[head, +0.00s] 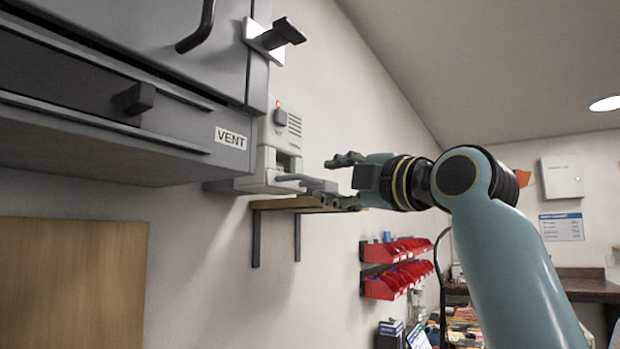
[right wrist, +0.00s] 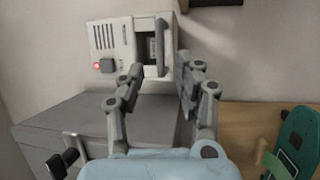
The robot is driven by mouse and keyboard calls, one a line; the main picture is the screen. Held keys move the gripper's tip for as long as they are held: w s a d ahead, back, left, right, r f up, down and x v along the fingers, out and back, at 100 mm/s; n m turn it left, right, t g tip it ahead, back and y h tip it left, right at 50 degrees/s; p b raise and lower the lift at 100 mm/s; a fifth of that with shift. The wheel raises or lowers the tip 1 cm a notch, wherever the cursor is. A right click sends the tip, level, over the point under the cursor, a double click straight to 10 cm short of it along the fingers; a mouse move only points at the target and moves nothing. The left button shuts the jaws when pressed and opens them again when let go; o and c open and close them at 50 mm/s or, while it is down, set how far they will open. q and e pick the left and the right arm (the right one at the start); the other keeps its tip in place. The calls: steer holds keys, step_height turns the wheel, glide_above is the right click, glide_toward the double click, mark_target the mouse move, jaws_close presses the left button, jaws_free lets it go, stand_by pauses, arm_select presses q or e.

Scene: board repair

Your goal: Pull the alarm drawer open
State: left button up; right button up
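The alarm unit (head: 268,158) is a pale box on the wall with a grille, a dark knob and a lit red light. It also shows in the right wrist view (right wrist: 107,38). Its drawer has a grey bar handle (head: 305,182), which stands out in the right wrist view (right wrist: 162,48). My right gripper (head: 330,182) is open, with its fingers apart above and below the handle's outer end. In the right wrist view the handle lines up between the fingertips, with gaps at both sides. I see no contact. My left gripper is not in view.
A grey cabinet labelled VENT (head: 231,138) stands close to the left, with protruding handles. A small wooden shelf (head: 290,203) on brackets sits just below the gripper. Red bins (head: 385,288) hang lower on the wall. The space right of the alarm holds my arm.

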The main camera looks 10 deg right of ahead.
mark_target(312, 180)
steer(key=p+x, duration=0.2)
steer(key=x, duration=0.4)
steer(key=shift+w+a, duration=0.3)
steer(key=shift+w, duration=0.3)
jaws_close()
